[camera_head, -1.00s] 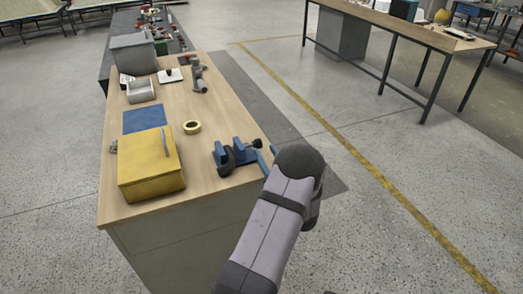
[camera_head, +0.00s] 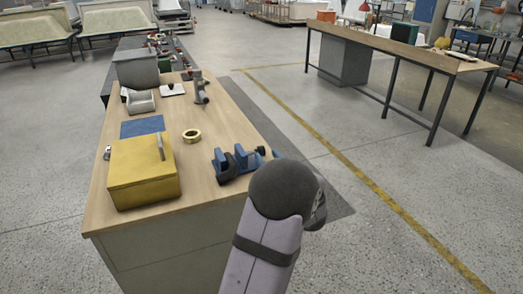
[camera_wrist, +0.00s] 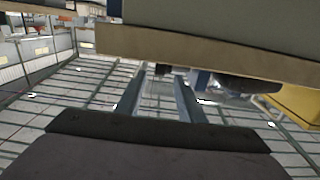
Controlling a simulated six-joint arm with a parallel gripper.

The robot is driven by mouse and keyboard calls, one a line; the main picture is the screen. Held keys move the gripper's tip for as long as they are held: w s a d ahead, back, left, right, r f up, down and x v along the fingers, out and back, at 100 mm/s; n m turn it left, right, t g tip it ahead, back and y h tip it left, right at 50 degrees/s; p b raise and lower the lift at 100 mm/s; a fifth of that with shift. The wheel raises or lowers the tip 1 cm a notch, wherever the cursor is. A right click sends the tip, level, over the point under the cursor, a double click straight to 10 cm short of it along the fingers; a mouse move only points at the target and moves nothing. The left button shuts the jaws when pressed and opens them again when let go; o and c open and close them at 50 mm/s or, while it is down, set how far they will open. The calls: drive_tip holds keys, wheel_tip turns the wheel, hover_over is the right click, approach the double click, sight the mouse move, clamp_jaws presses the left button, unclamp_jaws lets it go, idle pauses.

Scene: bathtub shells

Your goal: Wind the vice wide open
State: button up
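The blue vice (camera_head: 238,163), with dark parts, sits on the near right corner of the wooden workbench (camera_head: 206,183) in the head view. How far apart its jaws are is too small to tell, and any handle on its right side is unclear. In the wrist view, which looks upside down, part of it seems to show as a dark and blue shape (camera_wrist: 203,80) beside the bench edge. My gripper (camera_wrist: 160,82) has its two fingers apart with nothing visible between them. The dark wrist of my arm hides the gripper in the head view, just right of the vice.
A yellow box (camera_head: 143,180) stands left of the vice, and also shows in the wrist view (camera_wrist: 300,105). A tape roll (camera_head: 192,136), a blue mat (camera_head: 142,127) and a grey bin (camera_head: 140,102) lie further back. Clear floor (camera_head: 330,180) lies right of the bench.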

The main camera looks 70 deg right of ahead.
sight(262, 147)
drive_tip(key=shift+p+x, duration=0.4)
drive_tip(key=shift+x, duration=2.6)
drive_tip(key=shift+f, duration=0.1)
drive_tip(key=c, duration=0.9)
